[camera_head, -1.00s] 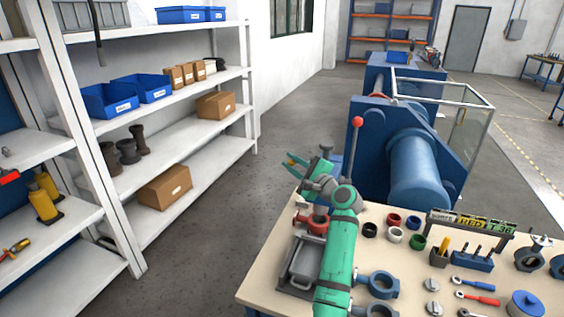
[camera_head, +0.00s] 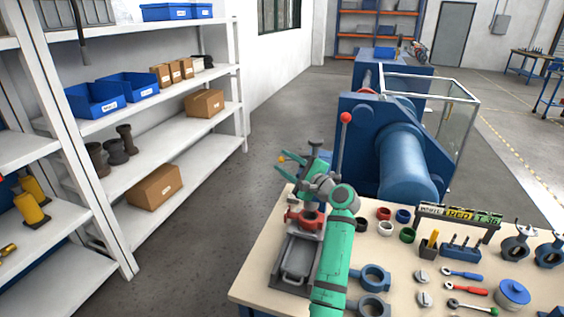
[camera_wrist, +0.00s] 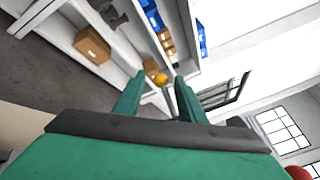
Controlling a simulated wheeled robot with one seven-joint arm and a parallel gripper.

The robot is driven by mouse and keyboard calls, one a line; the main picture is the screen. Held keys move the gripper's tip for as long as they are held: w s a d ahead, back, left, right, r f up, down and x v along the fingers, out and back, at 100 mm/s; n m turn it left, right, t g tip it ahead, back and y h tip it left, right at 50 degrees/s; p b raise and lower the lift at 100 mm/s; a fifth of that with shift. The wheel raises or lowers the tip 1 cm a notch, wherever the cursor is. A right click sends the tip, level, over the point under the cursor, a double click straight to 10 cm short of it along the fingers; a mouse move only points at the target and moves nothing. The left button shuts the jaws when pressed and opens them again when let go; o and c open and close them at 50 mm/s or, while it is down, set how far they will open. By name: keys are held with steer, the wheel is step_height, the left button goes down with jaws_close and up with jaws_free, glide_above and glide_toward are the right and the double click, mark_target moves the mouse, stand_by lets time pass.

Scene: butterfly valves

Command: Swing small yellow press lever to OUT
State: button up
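The small yellow knob of the press lever (camera_head: 281,158) shows at the tip of my gripper, beside the arbor press on the table's far left corner. In the wrist view the yellow knob (camera_wrist: 160,79) appears between my two teal fingertips. My gripper (camera_wrist: 159,76) is open, with a finger on each side of the knob in that picture. I cannot tell whether the knob is between the tips or just beyond them, and no contact is clear. In the head view my gripper (camera_head: 292,161) points left; the lever's shaft is mostly hidden.
A tall red-knobbed lever (camera_head: 346,117) stands just right of my gripper, by the blue machine (camera_head: 405,165). Rings and tools lie right. Floor between shelf (camera_head: 150,108) and table is clear.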

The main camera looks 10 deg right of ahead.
steer(key=v, duration=0.8)
steer(key=shift+s+d, duration=0.15)
steer(key=shift+s, duration=0.1)
